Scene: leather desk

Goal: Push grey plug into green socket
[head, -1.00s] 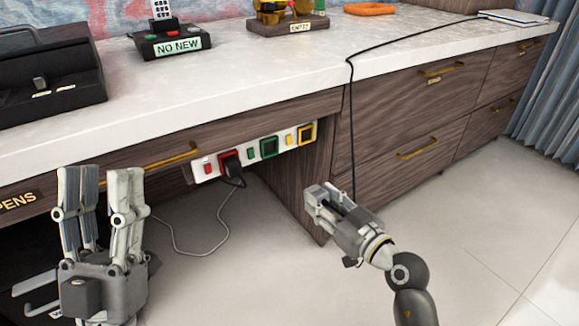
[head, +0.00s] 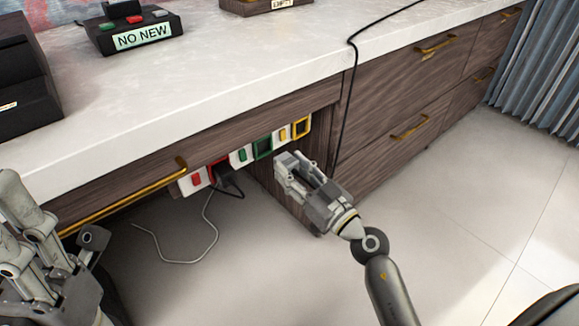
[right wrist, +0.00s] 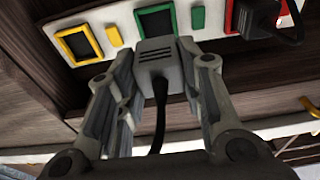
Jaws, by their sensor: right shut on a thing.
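The grey plug (right wrist: 158,65) is between the fingers of my right gripper (right wrist: 157,75), which is shut on it. Its black cable (right wrist: 160,115) trails back towards the wrist. The green socket (right wrist: 157,20) is just beyond the plug's front end, and the plug overlaps its lower edge in the right wrist view. I cannot tell whether they touch. In the head view the green socket (head: 262,148) is up and left of my right gripper (head: 284,170), and the plug is hidden. My left gripper (head: 55,225) is at the lower left, partly cut off, its fingers apart and empty.
The white socket strip (head: 183,188) under the desk edge also has a red socket with a black plug (head: 229,186) and a yellow socket (head: 301,127). A gold handle (head: 130,195) and the desk top (head: 230,75) are close by.

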